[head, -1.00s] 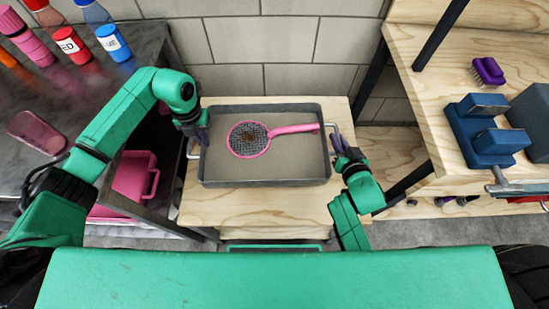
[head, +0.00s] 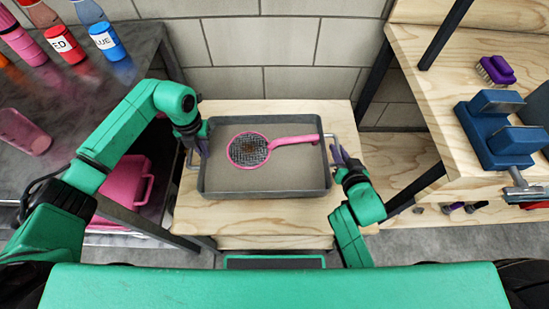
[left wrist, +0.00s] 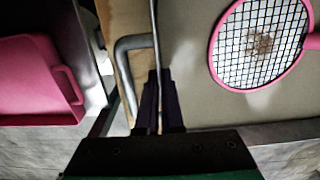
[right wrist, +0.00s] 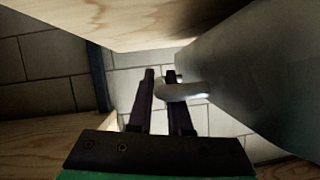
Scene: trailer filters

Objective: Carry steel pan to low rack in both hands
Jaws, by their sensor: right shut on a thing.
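The steel pan (head: 265,189) is a grey rectangular tray with a wire handle on each short side, over the low wooden rack top. A pink-rimmed mesh strainer (head: 249,149) lies in it. My left gripper (head: 203,146) is at the pan's left wall; in the left wrist view its fingers (left wrist: 161,82) stand close on either side of the rim, beside the left handle (left wrist: 127,65). Whether they press on it is unclear. My right gripper (head: 338,157) is shut on the right handle (right wrist: 180,90). Any gap under the pan is hard to judge.
The low wooden rack (head: 250,226) stands against a block wall. A dark bench with bottles (head: 64,42) is on the left, a pink bin (head: 128,182) below it. On the right, a wooden shelf holds a purple brush (head: 495,70) and a blue tool (head: 500,130).

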